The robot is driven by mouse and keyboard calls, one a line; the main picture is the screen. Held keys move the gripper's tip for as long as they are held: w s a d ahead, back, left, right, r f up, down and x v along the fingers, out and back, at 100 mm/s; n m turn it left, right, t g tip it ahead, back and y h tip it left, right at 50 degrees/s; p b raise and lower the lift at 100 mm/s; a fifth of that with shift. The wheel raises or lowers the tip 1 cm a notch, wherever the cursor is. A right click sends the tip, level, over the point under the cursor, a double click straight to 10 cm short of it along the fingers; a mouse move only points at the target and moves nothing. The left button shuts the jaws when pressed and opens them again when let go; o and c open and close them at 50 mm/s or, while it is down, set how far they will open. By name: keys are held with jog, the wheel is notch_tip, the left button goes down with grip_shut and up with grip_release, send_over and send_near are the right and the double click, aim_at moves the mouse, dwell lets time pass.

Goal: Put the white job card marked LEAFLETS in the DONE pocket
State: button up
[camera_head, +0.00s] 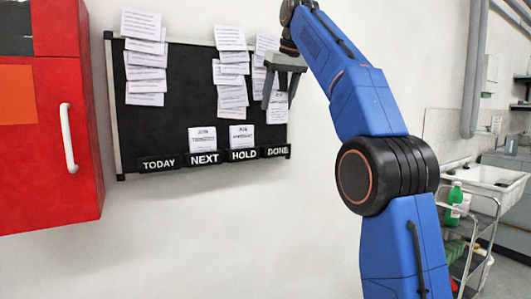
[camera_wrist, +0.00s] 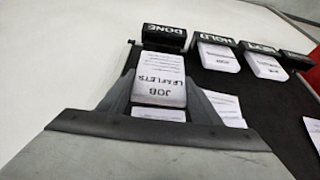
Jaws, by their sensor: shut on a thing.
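The white job card marked LEAFLETS (camera_wrist: 160,82) is between the fingers of my gripper (camera_wrist: 160,68), which is shut on its side edges. In the head view the card (camera_head: 277,112) hangs upright below my gripper (camera_head: 278,104), in front of the board's right side. The DONE pocket (camera_head: 276,151) is on the board's bottom rail, directly below the card with a dark gap between them. In the wrist view the DONE pocket (camera_wrist: 164,37) lies just beyond the card's far edge, and no card shows in it.
The HOLD pocket (camera_head: 243,155) and NEXT pocket (camera_head: 204,158) each hold a white card. The TODAY pocket (camera_head: 158,164) shows none. Several paper sheets (camera_head: 232,68) hang on the black board (camera_head: 188,108). A red cabinet (camera_head: 62,120) stands left; a sink (camera_head: 488,183) is right.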

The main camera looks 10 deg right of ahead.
jog(key=shift+w+a, duration=0.1)
jog(key=shift+w, duration=0.25)
jog(key=shift+w+f, duration=0.1)
jog(key=shift+f, duration=0.1)
jog(key=shift+a+f, duration=0.1)
jog(key=shift+f, duration=4.7)
jog(key=o, duration=1.1)
jog(key=shift+c, duration=0.2)
jog(key=v, duration=1.2)
